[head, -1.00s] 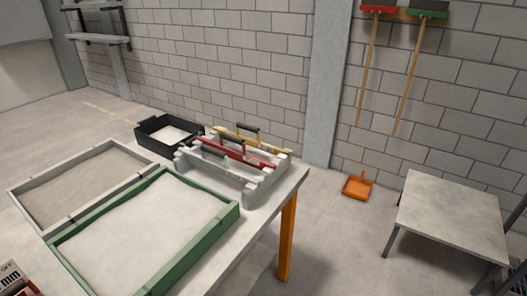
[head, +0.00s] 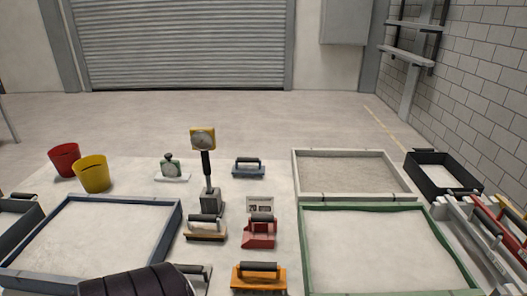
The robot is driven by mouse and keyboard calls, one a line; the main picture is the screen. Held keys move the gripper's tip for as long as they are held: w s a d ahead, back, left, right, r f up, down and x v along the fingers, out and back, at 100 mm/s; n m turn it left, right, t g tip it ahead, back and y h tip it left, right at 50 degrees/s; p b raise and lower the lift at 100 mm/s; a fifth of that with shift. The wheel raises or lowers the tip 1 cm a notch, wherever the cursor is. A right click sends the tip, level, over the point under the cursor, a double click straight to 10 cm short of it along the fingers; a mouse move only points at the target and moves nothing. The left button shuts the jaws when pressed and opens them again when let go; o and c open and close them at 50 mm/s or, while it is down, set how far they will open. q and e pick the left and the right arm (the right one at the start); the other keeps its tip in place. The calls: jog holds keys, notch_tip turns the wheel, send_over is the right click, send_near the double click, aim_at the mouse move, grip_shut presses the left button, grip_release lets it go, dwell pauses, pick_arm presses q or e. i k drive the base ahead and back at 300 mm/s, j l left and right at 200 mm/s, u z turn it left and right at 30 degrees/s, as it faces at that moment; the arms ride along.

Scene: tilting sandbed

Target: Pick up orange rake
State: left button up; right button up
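The only orange tool on the table is a wide orange block with a black bar handle on top (head: 258,277), which I take for the orange rake. It stands at the bottom middle of the head view, left of the green-rimmed sand tray (head: 388,207). Its underside is hidden, so I cannot see any teeth. Neither gripper is in view. A dark ribbed part, which looks like my own arm, enters at the bottom left and partly covers another black-handled tool (head: 201,272).
A red tool (head: 259,232) and a brown-edged tool (head: 206,229) stand behind the orange one. A gauge on a post (head: 204,140), a blue tool (head: 248,168), and red (head: 65,160) and yellow buckets (head: 92,174) stand farther back. A blue-rimmed tray (head: 172,232) lies left.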

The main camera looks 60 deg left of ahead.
aim_at(253, 276)
jog(key=u, duration=1.75)
